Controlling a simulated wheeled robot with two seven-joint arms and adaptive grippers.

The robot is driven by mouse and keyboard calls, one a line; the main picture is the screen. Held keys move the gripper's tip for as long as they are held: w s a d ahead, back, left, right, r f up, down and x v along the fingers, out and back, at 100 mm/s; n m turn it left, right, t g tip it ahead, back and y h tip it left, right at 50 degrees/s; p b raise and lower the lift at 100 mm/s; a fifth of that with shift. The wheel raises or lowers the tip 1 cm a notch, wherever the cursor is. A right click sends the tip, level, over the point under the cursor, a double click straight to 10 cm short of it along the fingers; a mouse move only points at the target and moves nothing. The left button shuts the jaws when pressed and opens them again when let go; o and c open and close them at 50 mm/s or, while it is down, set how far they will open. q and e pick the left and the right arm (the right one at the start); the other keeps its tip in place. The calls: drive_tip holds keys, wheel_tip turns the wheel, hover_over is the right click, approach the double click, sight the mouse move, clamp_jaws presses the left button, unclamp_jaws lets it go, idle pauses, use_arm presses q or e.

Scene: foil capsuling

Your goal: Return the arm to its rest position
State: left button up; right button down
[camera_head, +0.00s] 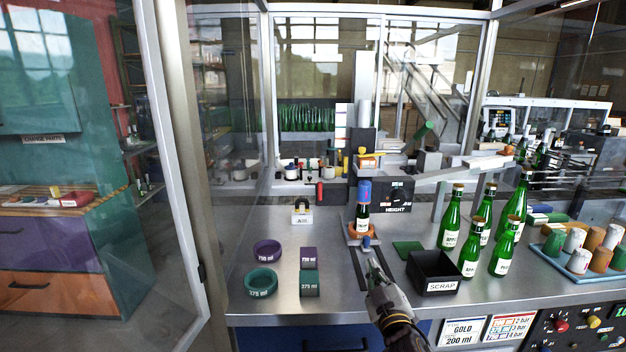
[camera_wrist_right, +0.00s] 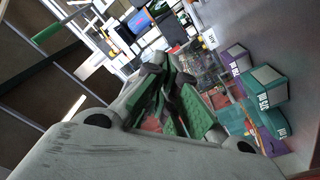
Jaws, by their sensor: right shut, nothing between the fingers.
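My right gripper (camera_head: 376,262) comes in from the bottom of the head view, with its fingertips over the metal bench in front of the bottle station. It is shut and empty. In the right wrist view its green-padded fingers (camera_wrist_right: 168,105) fill the middle. A small green bottle (camera_head: 362,222) with a blue cap (camera_head: 364,190) stands upright in an orange ring holder (camera_head: 366,233) just beyond the gripper. A small blue knob (camera_head: 366,243) shows in front of the holder, close to the fingertips. My left gripper is not in view.
A black scrap bin (camera_head: 434,272) and several green bottles (camera_head: 500,252) stand right of the gripper. Purple (camera_head: 309,257) and teal (camera_head: 309,284) blocks and two rings (camera_head: 261,281) lie left. A blue tray (camera_head: 558,262) holds capsules at right. A glazed guard frame (camera_head: 180,180) rises at left.

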drive_tip(key=s+d+f+m+g+h, duration=0.3)
drive_tip(key=s+d+f+m+g, duration=0.15)
drive_tip(key=f, duration=0.45)
drive_tip(key=s+d+f+m+g+y, duration=0.1)
drive_tip(key=s+f+g, duration=0.5)
drive_tip(key=s, duration=0.6)
drive_tip(key=s+d+f+m+g+y, duration=0.1)
drive_tip(key=s+f+g, duration=0.4)
drive_tip(key=s+f, duration=0.55)
drive_tip(key=s+f+g, duration=0.1)
drive_tip(key=s+f, duration=0.1)
drive_tip(key=f, duration=1.4)
drive_tip(key=s+f, duration=0.2)
drive_tip(key=f, duration=1.3)
drive_tip(key=s+d+f, duration=0.2)
drive_tip(key=s+f, duration=0.8)
drive_tip(key=s, duration=0.1)
drive_tip(key=s+d+f+g, duration=0.1)
drive_tip(key=s+d+f, duration=0.2)
drive_tip(key=s+f, duration=0.7)
drive_tip(key=shift+s+d+f+n+h, duration=0.2)
drive_tip(key=shift+s+n+h, duration=0.1)
drive_tip(key=shift+s+n, duration=0.25)
